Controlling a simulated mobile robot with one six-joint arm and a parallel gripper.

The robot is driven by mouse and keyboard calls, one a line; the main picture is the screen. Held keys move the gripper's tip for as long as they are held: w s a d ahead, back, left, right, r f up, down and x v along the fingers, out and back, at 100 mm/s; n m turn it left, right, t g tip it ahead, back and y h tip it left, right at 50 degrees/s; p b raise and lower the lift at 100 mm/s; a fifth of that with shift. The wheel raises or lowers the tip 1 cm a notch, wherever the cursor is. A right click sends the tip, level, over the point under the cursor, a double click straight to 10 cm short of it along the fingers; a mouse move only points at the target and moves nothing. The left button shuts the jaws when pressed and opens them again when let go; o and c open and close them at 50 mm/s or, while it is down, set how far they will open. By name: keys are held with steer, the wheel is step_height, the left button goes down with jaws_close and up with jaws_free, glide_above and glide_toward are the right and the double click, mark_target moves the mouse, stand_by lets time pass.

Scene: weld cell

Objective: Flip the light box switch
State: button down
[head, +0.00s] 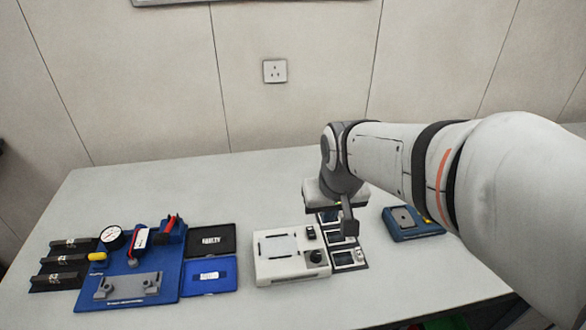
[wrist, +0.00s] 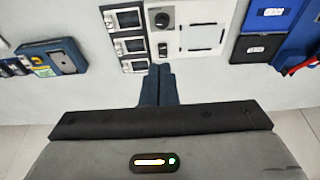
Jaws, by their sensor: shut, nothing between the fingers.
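The light box (head: 262,270) is a white box on the table with a pale panel on top. A small black switch (head: 310,232) and a black round knob (head: 317,256) sit at its right side. In the wrist view the light box (wrist: 222,12) is at the top centre, with the knob (wrist: 162,19) and the switch (wrist: 163,50) on its left side. My gripper (head: 349,228) is shut and empty, to the right of the switch in the head view. In the wrist view my gripper's fingertips (wrist: 158,70) appear just below the switch; contact cannot be told.
A rack of small framed modules (head: 348,258) stands right of the light box, partly behind my gripper. A blue device (head: 413,232) lies farther right. A black tray (head: 212,239), a blue tray (head: 209,278) and a blue fixture board (head: 170,270) are to the left. The table's back is clear.

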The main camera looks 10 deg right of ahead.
glide_above(310, 227)
steer(key=s, duration=0.4)
step_height(310, 227, down, 3)
steer(key=shift+f, duration=0.15)
steer(key=x, duration=0.4)
steer(key=p+x, duration=0.1)
steer(key=x, duration=0.3)
steer(key=p+x, duration=0.1)
steer(key=x, duration=0.3)
steer(key=shift+s+f, duration=0.2)
steer(key=shift+f, duration=0.85)
